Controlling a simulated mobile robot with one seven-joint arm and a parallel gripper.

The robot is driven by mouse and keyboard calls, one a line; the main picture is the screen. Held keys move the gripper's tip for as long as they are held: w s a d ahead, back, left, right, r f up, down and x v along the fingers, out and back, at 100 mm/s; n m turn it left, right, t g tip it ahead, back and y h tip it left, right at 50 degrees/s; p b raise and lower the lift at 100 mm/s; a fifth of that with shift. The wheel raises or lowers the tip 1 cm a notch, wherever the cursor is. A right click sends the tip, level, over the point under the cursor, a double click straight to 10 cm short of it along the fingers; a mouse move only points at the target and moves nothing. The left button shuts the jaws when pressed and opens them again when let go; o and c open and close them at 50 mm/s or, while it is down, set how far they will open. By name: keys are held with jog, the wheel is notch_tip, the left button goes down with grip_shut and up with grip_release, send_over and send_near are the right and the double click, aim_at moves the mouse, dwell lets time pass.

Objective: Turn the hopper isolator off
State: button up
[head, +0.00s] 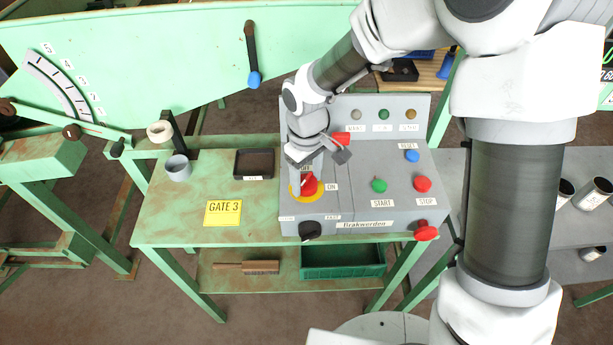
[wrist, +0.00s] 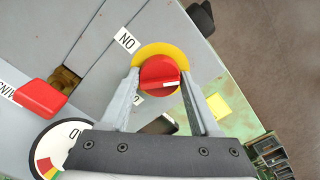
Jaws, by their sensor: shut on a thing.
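The hopper isolator is a red rotary knob (head: 309,184) on a yellow disc (head: 306,198) at the left of the grey control panel. Its ON label (head: 331,187) is to the right and its OFF label (head: 305,168) is above, partly covered by my gripper. In the wrist view the red knob (wrist: 158,70) has a raised grip bar with a small white mark. The ON label (wrist: 125,40) is up and left of it there. My gripper (wrist: 160,80) is shut on the knob, one finger at each side. In the head view my gripper (head: 305,178) comes down from above.
The panel also carries a green START button (head: 379,185), a red STOP button (head: 423,184), a blue button (head: 412,156), a black knob (head: 310,230) and a red side button (head: 427,233). A cup (head: 178,167) and black tray (head: 254,163) stand left on the table.

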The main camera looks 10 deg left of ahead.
aim_at(306, 179)
jog(key=n+p, duration=0.1)
jog(key=n, duration=0.5)
jog(key=shift+w+r, duration=0.1)
dwell(0.5)
jog(key=o, duration=1.4)
jog(key=shift+c, duration=0.2)
notch_tip(306, 179, up, 17)
jog(key=shift+r+p, duration=0.15)
jog(key=shift+p, duration=0.2)
